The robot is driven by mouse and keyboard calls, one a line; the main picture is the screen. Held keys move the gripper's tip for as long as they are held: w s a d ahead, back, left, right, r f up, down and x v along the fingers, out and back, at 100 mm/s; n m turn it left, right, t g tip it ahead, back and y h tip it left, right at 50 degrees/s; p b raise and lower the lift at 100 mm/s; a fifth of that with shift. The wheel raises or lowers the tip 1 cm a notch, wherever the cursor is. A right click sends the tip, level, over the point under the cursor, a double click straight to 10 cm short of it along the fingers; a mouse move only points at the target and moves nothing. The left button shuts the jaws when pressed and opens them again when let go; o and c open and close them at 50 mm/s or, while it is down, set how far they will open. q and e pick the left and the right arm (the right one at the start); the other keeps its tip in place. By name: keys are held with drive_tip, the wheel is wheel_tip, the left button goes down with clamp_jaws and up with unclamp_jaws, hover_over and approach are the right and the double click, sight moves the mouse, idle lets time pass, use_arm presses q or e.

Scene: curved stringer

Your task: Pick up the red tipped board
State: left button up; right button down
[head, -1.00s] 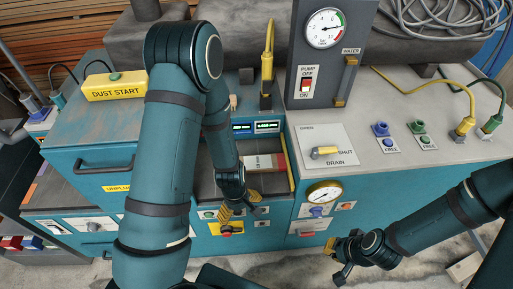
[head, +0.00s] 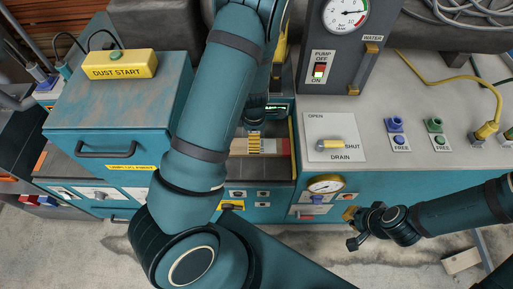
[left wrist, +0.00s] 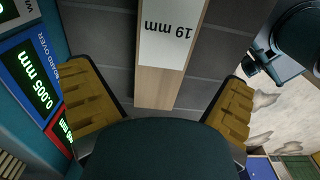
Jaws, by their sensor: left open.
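The board (head: 275,146) lies in the dark recess of the teal machine, with a reddish end at its right in the head view. In the left wrist view a pale wood board (left wrist: 160,88) with a white "19 mm" label runs up from the gripper body; no red tip shows there. My left gripper (head: 253,144) is open over the board, with one yellow-padded finger on each side and gaps between pads and wood in the left wrist view. My right gripper (head: 352,227) looks open and empty, in front of the machine at the right.
Digital readouts (left wrist: 38,85) stand close beside one left finger. A raised teal cabinet (head: 120,110) with a yellow "DUST START" box (head: 120,66) is left of the recess. A drain panel (head: 335,137) and gauge (head: 326,184) are to its right.

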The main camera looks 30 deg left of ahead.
use_arm(q)
drive_tip(key=shift+d+f+b, duration=0.2)
drive_tip(key=shift+f+b, duration=0.1)
drive_tip(key=shift+f, duration=1.25)
drive_tip(key=shift+d+f+b, duration=0.2)
drive_tip(key=shift+f+b, duration=0.05)
drive_tip(key=shift+f, duration=1.25)
drive_tip(key=c, duration=1.3)
